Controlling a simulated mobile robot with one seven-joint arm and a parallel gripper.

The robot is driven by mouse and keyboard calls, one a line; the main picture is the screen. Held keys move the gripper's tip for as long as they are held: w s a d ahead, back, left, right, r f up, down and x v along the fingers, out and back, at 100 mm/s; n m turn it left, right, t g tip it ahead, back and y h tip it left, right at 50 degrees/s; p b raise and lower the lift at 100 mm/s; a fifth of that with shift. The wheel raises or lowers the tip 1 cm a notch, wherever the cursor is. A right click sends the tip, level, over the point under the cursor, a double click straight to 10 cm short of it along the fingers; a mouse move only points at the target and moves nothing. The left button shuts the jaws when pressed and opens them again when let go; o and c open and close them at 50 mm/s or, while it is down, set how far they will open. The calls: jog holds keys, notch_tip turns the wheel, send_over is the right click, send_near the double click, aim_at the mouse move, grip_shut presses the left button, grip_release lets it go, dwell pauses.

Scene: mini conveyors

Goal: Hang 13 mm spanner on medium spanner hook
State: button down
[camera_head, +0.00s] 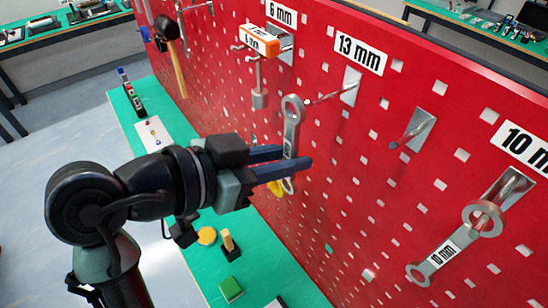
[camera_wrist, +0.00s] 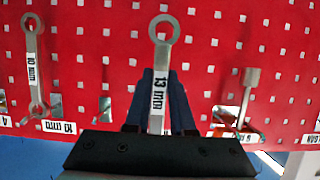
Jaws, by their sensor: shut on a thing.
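The 13 mm spanner (camera_head: 292,135) is a grey metal spanner with a ring at each end, held upright in front of the red pegboard. My gripper (camera_head: 288,164) is shut on its shaft below the upper ring. In the wrist view, my gripper (camera_wrist: 160,105) holds the spanner (camera_wrist: 158,80) between dark fingers, with its "13 mm" label showing. The medium spanner hook (camera_head: 335,94) sticks out under the "13 mm" sign (camera_head: 360,54). Its tip is right beside the upper ring in the head view. I cannot tell whether the tip is inside the ring.
The red pegboard (camera_head: 400,190) fills the right side. A 10 mm spanner (camera_head: 450,245) hangs on the right; an empty hook (camera_head: 412,130) is between. Left are a tool by the "6 mm" sign (camera_head: 282,14) and a hammer (camera_head: 172,50). A green bench (camera_head: 265,270) lies below.

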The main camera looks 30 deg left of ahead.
jog(key=shift+w+d, duration=0.3)
jog(key=shift+w, duration=0.55)
jog(key=shift+w+d, duration=0.35)
jog(key=shift+w, duration=0.45)
jog(key=shift+w+d, duration=0.3)
jog(key=shift+w, duration=0.55)
jog(key=shift+w+f+b, duration=0.1)
jog(key=shift+f+b, duration=0.15)
jog(key=shift+b, duration=0.05)
jog(key=shift+f, duration=0.2)
jog(key=c, duration=0.7)
grip_release()
jog(key=b+v, duration=0.3)
jog(key=v, duration=1)
